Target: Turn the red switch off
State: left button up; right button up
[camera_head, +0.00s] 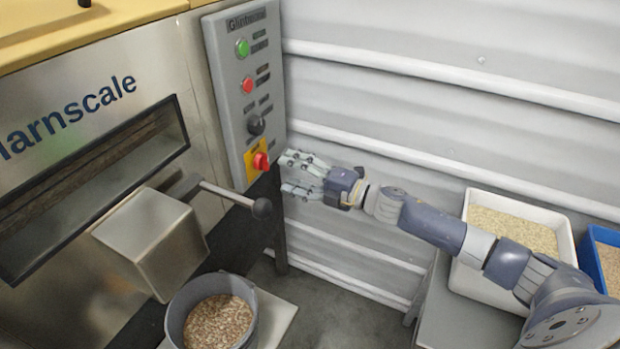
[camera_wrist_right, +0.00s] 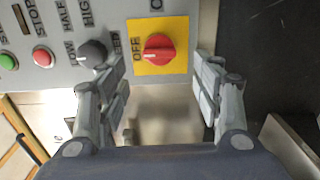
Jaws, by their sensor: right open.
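The red switch (camera_head: 261,161) is a rotary knob on a yellow plate, low on the grey control panel (camera_head: 238,100) in the head view. In the right wrist view the red switch (camera_wrist_right: 158,49) shows with its white mark toward the word OFF on the yellow plate (camera_wrist_right: 177,23); the plate's other lettering is hidden or cut off. My right gripper (camera_head: 287,174) is open, close to the switch on its right in the head view. In the wrist view its two fingers (camera_wrist_right: 163,100) stand apart on either side below the knob, apart from it and empty. My left gripper is not in view.
A black selector knob (camera_wrist_right: 92,53), a red button (camera_head: 248,85) and a green button (camera_head: 242,48) sit above the switch. A lever with a black ball (camera_head: 262,208) sticks out below. A bucket of pellets (camera_head: 258,325) and a white bin (camera_head: 560,232) stand lower down.

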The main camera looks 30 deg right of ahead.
jog(key=shift+v, duration=2.5)
